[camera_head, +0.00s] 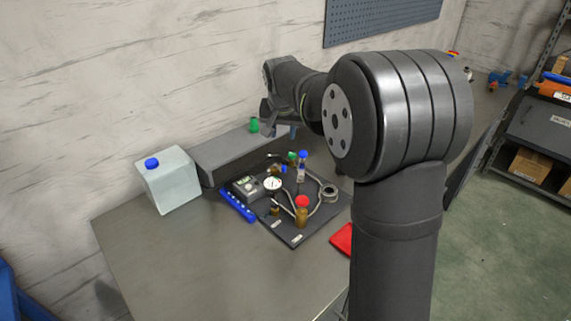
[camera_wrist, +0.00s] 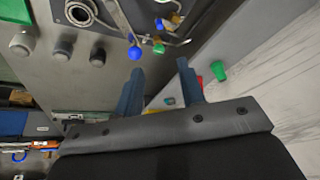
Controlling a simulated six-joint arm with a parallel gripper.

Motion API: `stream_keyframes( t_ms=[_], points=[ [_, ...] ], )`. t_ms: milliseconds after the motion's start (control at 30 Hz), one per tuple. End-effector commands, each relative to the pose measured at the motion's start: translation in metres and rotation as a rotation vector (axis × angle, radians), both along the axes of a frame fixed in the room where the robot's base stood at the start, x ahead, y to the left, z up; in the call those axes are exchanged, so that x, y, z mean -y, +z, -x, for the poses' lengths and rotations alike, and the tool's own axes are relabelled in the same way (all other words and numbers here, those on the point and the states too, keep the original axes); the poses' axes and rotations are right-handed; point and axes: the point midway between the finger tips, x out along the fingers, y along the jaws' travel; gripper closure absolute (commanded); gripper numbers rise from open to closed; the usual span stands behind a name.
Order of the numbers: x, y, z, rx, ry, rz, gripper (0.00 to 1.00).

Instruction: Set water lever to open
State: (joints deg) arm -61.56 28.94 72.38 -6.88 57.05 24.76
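In the wrist view, a lever (camera_wrist: 121,28) with a metal rod and a blue ball end (camera_wrist: 134,53) shows at the top, beside a grey surface with several round knobs (camera_wrist: 62,50). No label is legible, so I cannot tell for certain that it is the water lever or what its setting is. My gripper (camera_wrist: 161,78) is open, with its two blue fingers apart and nothing between them. The blue ball lies just beyond the left fingertip, and no contact is visible. In the head view, my arm hides much of the gripper area.
A dark board (camera_head: 292,236) carries a gauge (camera_head: 272,184), tubing and a red-topped fitting (camera_head: 302,203). A grey box (camera_head: 225,157) with a green cup (camera_head: 254,125) stands behind it. A blue-capped jug (camera_head: 170,182) stands left. The table's front left (camera_head: 185,260) is clear.

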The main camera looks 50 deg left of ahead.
Motion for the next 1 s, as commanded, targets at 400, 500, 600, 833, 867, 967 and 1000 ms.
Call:
stream_keyframes(
  t_ms=[400,500,600,833,867,967,1000],
  points=[
    [-0.014,-0.051,-0.012,0.031,0.089,0.037,0.64],
    [-0.02,-0.071,-0.018,0.031,0.089,0.036,0.64],
    [-0.026,-0.091,-0.024,0.031,0.088,0.035,0.64],
    [-0.04,-0.136,-0.037,0.032,0.088,0.033,0.64],
    [-0.041,-0.141,-0.038,0.032,0.088,0.033,0.64],
    [-0.046,-0.155,-0.043,0.033,0.088,0.033,0.64],
    [-0.047,-0.16,-0.044,0.033,0.088,0.031,0.64]
  ],
)
